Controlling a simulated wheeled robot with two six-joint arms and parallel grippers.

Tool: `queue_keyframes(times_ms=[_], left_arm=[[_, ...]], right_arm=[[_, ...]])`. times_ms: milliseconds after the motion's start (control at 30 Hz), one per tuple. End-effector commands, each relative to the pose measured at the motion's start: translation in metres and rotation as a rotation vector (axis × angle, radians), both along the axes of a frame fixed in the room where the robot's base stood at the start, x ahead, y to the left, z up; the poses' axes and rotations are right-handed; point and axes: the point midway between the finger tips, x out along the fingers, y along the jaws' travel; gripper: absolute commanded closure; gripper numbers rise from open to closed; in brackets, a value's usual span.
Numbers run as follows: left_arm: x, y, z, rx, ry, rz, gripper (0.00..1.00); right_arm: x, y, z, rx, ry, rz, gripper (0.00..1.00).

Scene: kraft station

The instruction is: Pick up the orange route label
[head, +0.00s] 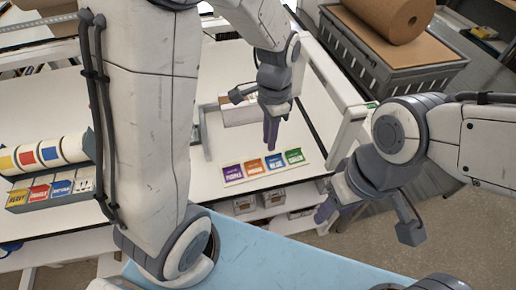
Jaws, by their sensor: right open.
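The orange route label (253,167) lies on the white table (222,152), in a row between the purple label (232,173) on its left and the blue label (274,162) on its right. A green label (294,157) ends the row. My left gripper (270,133) points down over the table, beyond the row in the picture; its fingers overlap one another, so the gap does not show. My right gripper (326,211) is open and empty, off the table's front right corner, apart from the labels. Nothing covers the orange label.
Rolls of coloured labels (48,154) and a holder of small cards (52,190) stand at the left. A pale box (237,110) sits behind my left gripper. A grey crate (385,70) with a brown paper roll (393,18) stands at the back right. Small bins (272,197) sit below the table edge.

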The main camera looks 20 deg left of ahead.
Motion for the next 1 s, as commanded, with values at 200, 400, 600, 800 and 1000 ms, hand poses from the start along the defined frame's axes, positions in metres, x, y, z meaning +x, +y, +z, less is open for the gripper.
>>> queue_keyframes(times_ms=[200, 400, 600, 800, 1000], left_arm=[[0.033, 0.046, -0.025, -0.012, 0.050, -0.059, 0.79], [0.030, 0.050, -0.054, -0.015, 0.059, -0.075, 0.79], [0.027, 0.049, -0.076, -0.015, 0.054, -0.075, 0.79], [0.024, 0.049, -0.090, -0.015, 0.059, -0.076, 0.79], [0.021, 0.049, -0.118, -0.015, 0.057, -0.077, 0.79]], right_arm=[[0.000, 0.000, 0.010, 0.000, 0.000, -0.001, 0.50], [0.000, 0.000, 0.016, 0.000, 0.000, 0.000, 0.50], [0.000, 0.000, 0.020, 0.000, 0.000, 0.001, 0.50], [0.000, 0.000, 0.030, 0.000, 0.000, 0.003, 0.50], [0.000, 0.000, 0.041, 0.000, 0.000, 0.005, 0.50]])
